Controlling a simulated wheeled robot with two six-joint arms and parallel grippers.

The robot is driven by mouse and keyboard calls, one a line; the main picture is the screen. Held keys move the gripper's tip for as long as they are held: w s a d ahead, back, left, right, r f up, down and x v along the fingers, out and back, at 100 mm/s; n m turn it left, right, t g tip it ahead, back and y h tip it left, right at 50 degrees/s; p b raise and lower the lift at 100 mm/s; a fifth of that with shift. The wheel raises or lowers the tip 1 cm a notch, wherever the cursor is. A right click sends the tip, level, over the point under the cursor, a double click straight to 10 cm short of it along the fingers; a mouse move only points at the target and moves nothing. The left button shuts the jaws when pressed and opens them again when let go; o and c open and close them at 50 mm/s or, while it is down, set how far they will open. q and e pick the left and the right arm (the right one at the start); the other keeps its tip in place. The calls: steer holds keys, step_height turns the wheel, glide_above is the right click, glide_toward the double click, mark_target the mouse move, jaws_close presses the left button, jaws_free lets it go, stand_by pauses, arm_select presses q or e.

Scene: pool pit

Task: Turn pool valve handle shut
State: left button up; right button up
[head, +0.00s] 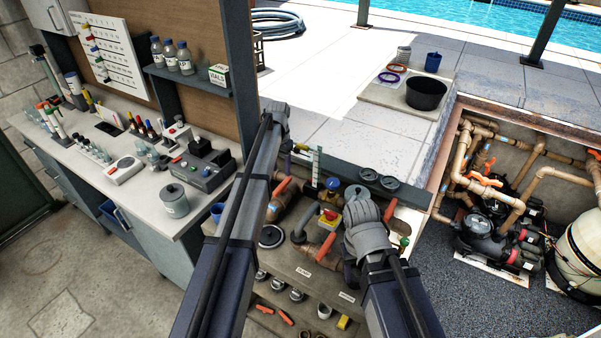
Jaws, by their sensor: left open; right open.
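Another orange handle (282,186) shows on brown pipe just right of my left forearm. A third orange handle (390,209) is just right of my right wrist. Which one is the task's handle I cannot tell. My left gripper (275,114) is at the far end of its arm, above and beyond the pipes; its fingers are mostly hidden. My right gripper (361,214) is over the pipework, close to the handles, its fingers hidden behind the wrist. Both are open, with nothing seen held.
A lab counter (130,185) with bottles and testers stands left. A black bucket (426,93) is on the deck behind. Pumps (486,233) and brown pipes fill the pit at right. Loose fittings lie on the shelf below the bench. My arms cover part of the bench.

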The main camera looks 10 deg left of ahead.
mark_target(282, 184)
arm_select(q)
steer(key=shift+w+r, duration=0.1)
steer(key=shift+w, duration=0.2)
step_height(282, 184, down, 8)
steer(key=b, duration=0.8)
steer(key=shift+s+r, duration=0.1)
jaws_close()
